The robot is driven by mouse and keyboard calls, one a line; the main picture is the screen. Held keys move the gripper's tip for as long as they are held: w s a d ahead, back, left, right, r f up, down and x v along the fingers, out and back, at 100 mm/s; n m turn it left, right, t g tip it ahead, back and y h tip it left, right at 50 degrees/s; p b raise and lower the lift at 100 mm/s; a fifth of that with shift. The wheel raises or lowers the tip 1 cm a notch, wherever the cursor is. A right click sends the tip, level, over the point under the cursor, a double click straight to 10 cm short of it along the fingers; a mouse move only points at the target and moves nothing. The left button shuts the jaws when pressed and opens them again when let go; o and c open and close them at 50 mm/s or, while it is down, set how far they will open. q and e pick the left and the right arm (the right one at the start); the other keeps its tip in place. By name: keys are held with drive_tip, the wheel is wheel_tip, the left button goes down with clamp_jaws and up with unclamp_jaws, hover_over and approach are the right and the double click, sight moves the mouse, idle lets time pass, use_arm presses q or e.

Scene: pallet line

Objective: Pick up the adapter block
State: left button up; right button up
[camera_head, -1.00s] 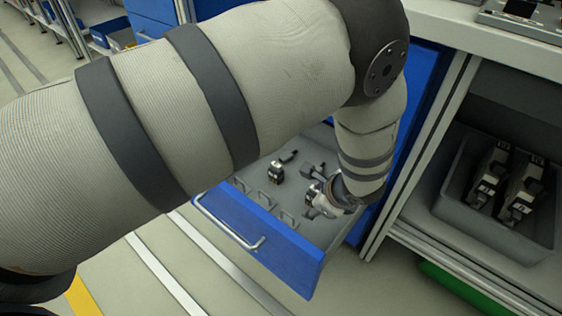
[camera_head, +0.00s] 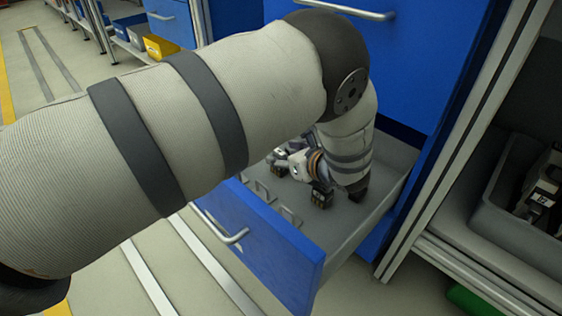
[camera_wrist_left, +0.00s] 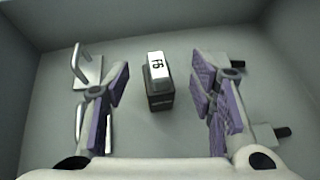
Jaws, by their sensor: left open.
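A dark block with a white marked label on top, which I take for the adapter block (camera_wrist_left: 160,95), stands on the drawer floor in the left wrist view. My left gripper (camera_wrist_left: 162,82) is open with its purple-padded fingers either side of the block, and gaps show on both sides. How high the fingertips are above the floor is hard to tell. In the head view my left gripper (camera_head: 304,168) is low inside the open drawer, partly hidden by my own arm. My right gripper is out of view.
The blue-fronted drawer (camera_head: 265,245) is pulled out. Metal brackets (camera_wrist_left: 89,69) lie left of the block, and dark-tipped parts (camera_wrist_left: 268,135) lie to the right. Grey drawer walls surround them. A grey bin (camera_head: 505,215) with dark parts stands on a shelf to the right.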

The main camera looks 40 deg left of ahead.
use_arm(q)
drive_tip(key=shift+a, duration=0.1)
drive_tip(key=shift+c, duration=0.5)
clamp_jaws()
